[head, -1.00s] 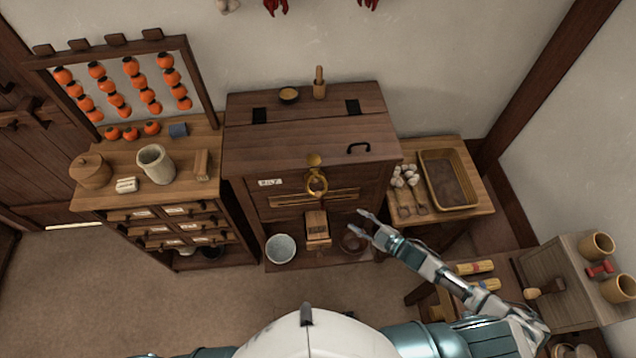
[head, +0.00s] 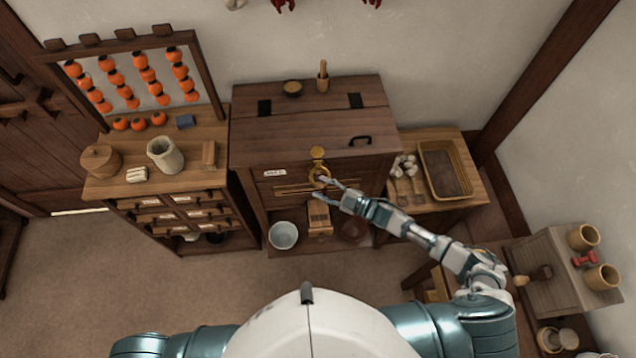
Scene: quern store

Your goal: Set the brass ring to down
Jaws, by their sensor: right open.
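The brass ring (head: 313,176) hangs below a round brass plate (head: 317,153) on the front of the dark wooden chest (head: 300,140). My right gripper (head: 318,187) is open at the ring's lower right. One finger reaches over the ring's lower right side in the picture; the other is lower, near the wooden spout. I cannot tell whether a finger touches the ring. My left gripper is out of view.
A drawer cabinet (head: 168,205) stands left. A side table (head: 432,205) with a tray (head: 446,170) stands right.

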